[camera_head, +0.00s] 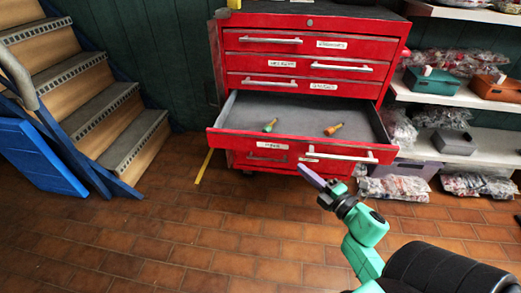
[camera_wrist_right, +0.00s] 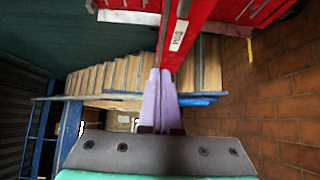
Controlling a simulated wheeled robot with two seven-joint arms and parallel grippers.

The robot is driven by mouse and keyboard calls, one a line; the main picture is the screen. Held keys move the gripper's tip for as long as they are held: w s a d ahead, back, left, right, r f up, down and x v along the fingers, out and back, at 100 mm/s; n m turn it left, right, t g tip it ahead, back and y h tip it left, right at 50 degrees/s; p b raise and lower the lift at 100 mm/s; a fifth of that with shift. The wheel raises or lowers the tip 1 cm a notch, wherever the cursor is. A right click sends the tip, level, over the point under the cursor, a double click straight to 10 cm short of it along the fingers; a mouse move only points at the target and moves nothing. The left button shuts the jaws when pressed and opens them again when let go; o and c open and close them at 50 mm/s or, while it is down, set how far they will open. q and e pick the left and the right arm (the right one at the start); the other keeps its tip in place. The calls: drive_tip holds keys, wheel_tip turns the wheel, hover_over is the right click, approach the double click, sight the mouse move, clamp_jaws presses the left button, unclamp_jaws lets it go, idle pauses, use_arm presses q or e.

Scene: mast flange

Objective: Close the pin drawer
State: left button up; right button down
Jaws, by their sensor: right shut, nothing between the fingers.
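The pin drawer (camera_head: 255,139) of the red tool cabinet (camera_head: 393,60) stands pulled out. Its grey inside holds a green pin (camera_head: 270,126) and an orange-yellow pin (camera_head: 333,129). Its front carries a white label and a pale bar handle (camera_head: 340,155). In the right wrist view the drawer front with its "PINS" label (camera_wrist_right: 178,36) runs up from the fingertips. My right gripper (camera_head: 304,169), with purple fingers, is shut and empty in front of the drawer's front, near its middle. The fingers also show in the right wrist view (camera_wrist_right: 160,85). I cannot tell whether they touch the drawer. My left gripper is not in view.
The drawers above are closed. Shelves (camera_head: 480,140) with bagged parts and boxes stand close on the right. Wooden stairs (camera_head: 90,90) and a blue panel (camera_head: 35,158) are on the left. The brick floor (camera_head: 180,240) in front is clear.

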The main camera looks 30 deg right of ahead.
approach(276, 138)
drive_tip(key=w+a, duration=0.3)
drive_tip(key=shift+w+d+b, duration=0.65)
drive_tip(key=shift+w+d, duration=0.15)
drive_tip(key=shift+w, duration=0.25)
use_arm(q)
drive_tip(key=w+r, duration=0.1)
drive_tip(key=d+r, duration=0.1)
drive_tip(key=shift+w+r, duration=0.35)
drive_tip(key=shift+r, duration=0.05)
use_arm(e)
drive_tip(key=shift+w+d, duration=0.25)
drive_tip(key=shift+w, duration=0.05)
